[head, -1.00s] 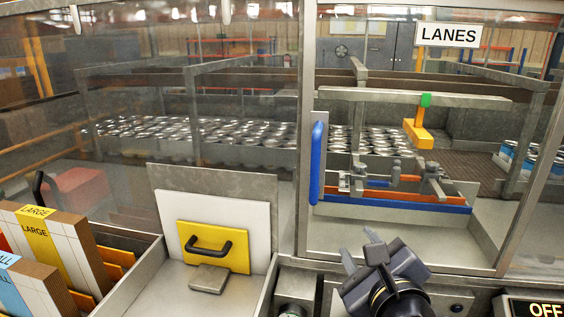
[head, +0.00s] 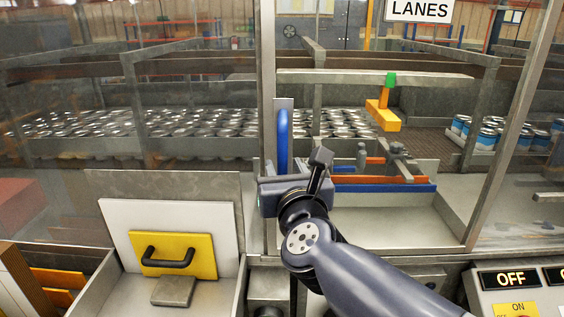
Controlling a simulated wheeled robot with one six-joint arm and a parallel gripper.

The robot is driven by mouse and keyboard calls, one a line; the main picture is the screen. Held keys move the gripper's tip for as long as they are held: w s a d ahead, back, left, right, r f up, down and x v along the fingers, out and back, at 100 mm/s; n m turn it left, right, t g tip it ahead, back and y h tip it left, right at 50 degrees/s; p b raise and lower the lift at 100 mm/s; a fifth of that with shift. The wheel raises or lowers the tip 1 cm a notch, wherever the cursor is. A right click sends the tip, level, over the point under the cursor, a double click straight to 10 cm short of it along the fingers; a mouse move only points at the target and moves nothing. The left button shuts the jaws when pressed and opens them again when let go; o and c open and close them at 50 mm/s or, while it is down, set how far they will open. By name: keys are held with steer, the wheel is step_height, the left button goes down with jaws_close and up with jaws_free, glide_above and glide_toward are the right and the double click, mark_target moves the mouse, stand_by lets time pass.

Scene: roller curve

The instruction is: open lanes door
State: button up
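The lanes door is the clear panel in a grey metal frame (head: 267,65) under the LANES sign (head: 419,10). It looks closed. Its upright blue handle (head: 283,135) sits on a grey plate at the door's left edge. My gripper (head: 294,172) is at the lower end of the handle, pointing away from the camera. Its fingers look spread, one to each side of the handle's lower end in the picture. I cannot tell whether they touch it. My wrist hides part of the door's lower left area.
Behind the glass are rows of cans (head: 185,125), an orange block (head: 383,117) hanging from a bar, and blue cans (head: 490,135) at right. In front are a yellow plate with a black handle (head: 205,262) and a control panel (head: 515,290) at lower right.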

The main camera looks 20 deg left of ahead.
steer(key=shift+x, duration=1.5)
steer(key=shift+c, duration=0.4)
jaws_close()
